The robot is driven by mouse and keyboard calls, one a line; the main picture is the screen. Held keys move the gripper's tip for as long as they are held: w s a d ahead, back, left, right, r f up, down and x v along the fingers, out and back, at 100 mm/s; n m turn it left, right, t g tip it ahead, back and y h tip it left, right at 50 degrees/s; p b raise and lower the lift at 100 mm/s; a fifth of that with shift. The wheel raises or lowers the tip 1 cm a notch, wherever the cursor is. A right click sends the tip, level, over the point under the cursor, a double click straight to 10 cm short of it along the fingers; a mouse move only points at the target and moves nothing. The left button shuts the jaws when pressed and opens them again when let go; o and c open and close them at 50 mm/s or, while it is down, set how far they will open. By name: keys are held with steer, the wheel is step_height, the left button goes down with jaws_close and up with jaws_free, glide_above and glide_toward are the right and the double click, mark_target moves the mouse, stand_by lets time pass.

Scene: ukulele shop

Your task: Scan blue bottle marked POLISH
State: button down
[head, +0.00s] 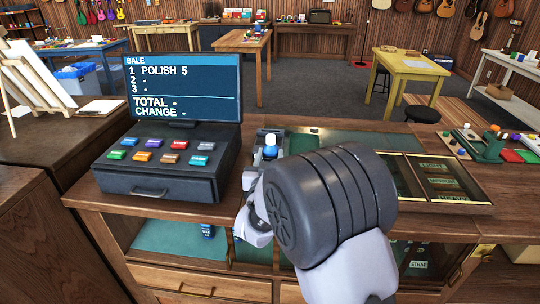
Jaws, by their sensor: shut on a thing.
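My gripper (266,160) is over the counter, right of the cash register, and my own wrist largely hides it. The register screen (183,85) reads SALE, with POLISH 5 on line 1, lines 2 and 3 blank, and dashes for TOTAL and CHANGE.
The register (160,165) has coloured buttons and a closed drawer front. A partitioned tray (437,208) lies to the right, with a green fixture (485,145) beyond it. Another small blue item (208,231) shows in the glass-fronted case below. An easel stands at far left.

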step_height(320, 180, up, 9)
steer(key=p, duration=0.3)
